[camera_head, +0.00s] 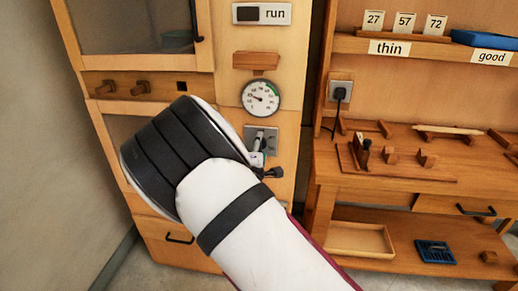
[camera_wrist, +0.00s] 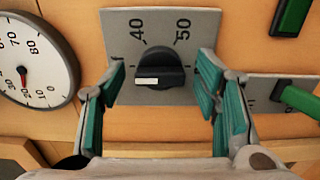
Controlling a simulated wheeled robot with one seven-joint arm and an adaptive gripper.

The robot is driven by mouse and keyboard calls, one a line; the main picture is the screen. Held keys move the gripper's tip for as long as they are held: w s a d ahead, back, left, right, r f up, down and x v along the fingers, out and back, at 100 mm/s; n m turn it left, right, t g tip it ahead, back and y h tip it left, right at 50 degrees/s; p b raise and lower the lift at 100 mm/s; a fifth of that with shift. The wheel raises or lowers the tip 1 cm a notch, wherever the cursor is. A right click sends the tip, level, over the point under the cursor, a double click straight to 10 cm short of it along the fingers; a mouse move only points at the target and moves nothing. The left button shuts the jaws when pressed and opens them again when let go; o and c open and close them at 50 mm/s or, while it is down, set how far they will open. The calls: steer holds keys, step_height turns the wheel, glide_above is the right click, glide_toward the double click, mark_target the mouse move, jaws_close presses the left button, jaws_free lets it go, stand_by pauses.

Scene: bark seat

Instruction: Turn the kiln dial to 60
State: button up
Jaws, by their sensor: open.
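The kiln dial is a black knob (camera_wrist: 160,70) with a white mark, on a grey plate (camera_wrist: 200,25) numbered 40 and 50 in the wrist view. The white mark is on the knob's left half and points left there; other numbers are hidden or cut off. My gripper (camera_wrist: 160,88) is open, with green-padded fingers on either side of the knob and visible gaps to it. In the head view, the grey plate (camera_head: 271,133) is on the kiln front below a round gauge, and my gripper (camera_head: 265,165) is in front of it, partly hidden by my arm.
The round gauge (camera_wrist: 32,62) with a red needle is left of the plate in the wrist view. Green handles (camera_wrist: 297,98) are at the right. In the head view, a wooden workbench (camera_head: 400,165) with wooden parts stands right of the kiln, and a "run" sign (camera_head: 262,13) is above.

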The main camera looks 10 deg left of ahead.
steer(key=shift+c, duration=0.3)
steer(key=c, duration=1.1)
